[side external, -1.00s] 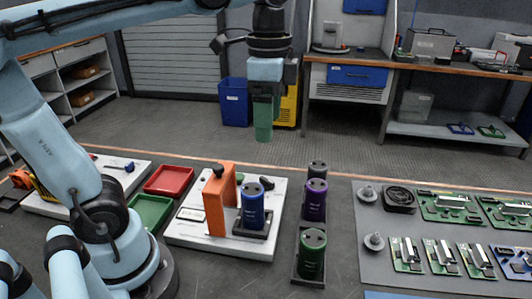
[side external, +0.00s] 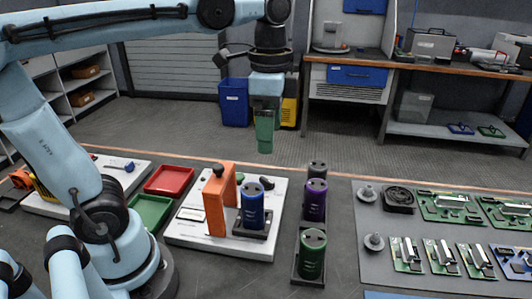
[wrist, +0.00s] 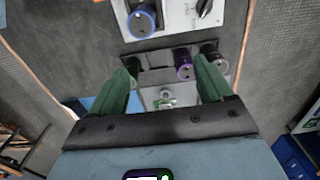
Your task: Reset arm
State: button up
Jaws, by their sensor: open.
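My gripper (side external: 265,143) hangs in the air behind the capacitors, pointing down, with nothing held. In the wrist view its two green fingers (wrist: 164,66) are spread apart and empty. A blue capacitor (side external: 252,209) stands upright in a dark holder on the white fixture board (side external: 190,240), beside an orange bracket (side external: 215,208). A purple capacitor (side external: 315,201), a green capacitor (side external: 311,257) and a dark capacitor (side external: 317,170) stand in a dark rack to its right. The wrist view shows the blue one (wrist: 141,22) and purple one (wrist: 184,68); the left finger covers the green one's area.
A red tray (side external: 169,180) and a green tray (side external: 150,212) lie left of the board. A grey mat (side external: 385,270) with circuit boards (side external: 450,207) is at right. Blue and yellow bins stand on the floor behind. The air around my gripper is clear.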

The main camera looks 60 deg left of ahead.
notch_tip(320, 180, down, 9)
jog(key=a+n+t, duration=0.1)
jog(key=n+t, duration=0.6)
jog(key=n, duration=0.2)
jog(key=shift+s+f, duration=0.15)
jog(key=shift+s, duration=0.25)
jog(key=shift+a, duration=0.1)
notch_tip(320, 180, up, 5)
jog(key=m+g, duration=0.6)
jog(key=m, duration=0.2)
send_over(252, 189)
jog(key=shift+w, duration=0.45)
jog(key=shift+s+r+m+g, duration=0.3)
jog(key=shift+r+m+g, duration=0.2)
jog(key=shift+s+f, duration=0.15)
jog(key=shift+f, duration=5.8)
jog(key=shift+c, duration=0.3)
